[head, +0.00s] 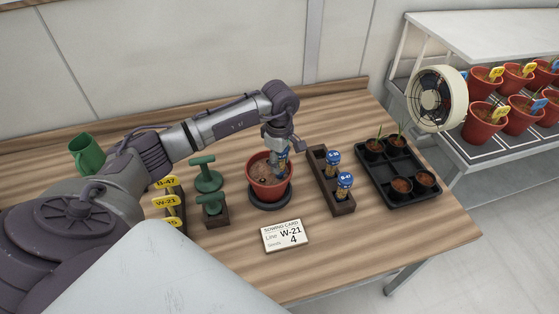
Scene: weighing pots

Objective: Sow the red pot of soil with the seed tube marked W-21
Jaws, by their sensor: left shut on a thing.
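The red pot (266,192) of brown soil stands on a dark round base on the wooden table. My left gripper (280,160) is over the pot, pointing down, shut on a seed tube (284,154) with a blue part showing. The tube's marking cannot be read, and its lower end is largely hidden by the fingers. A dark rack (323,182) to the right of the pot holds two blue-capped tubes, one (333,157) with a hard-to-read mark and one marked B-47 (345,180). My right gripper is not in view.
A sowing card (285,234) reading W-21 and 4 lies in front of the pot. A black tray (397,192) is at right, with a fan (438,98) beyond.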

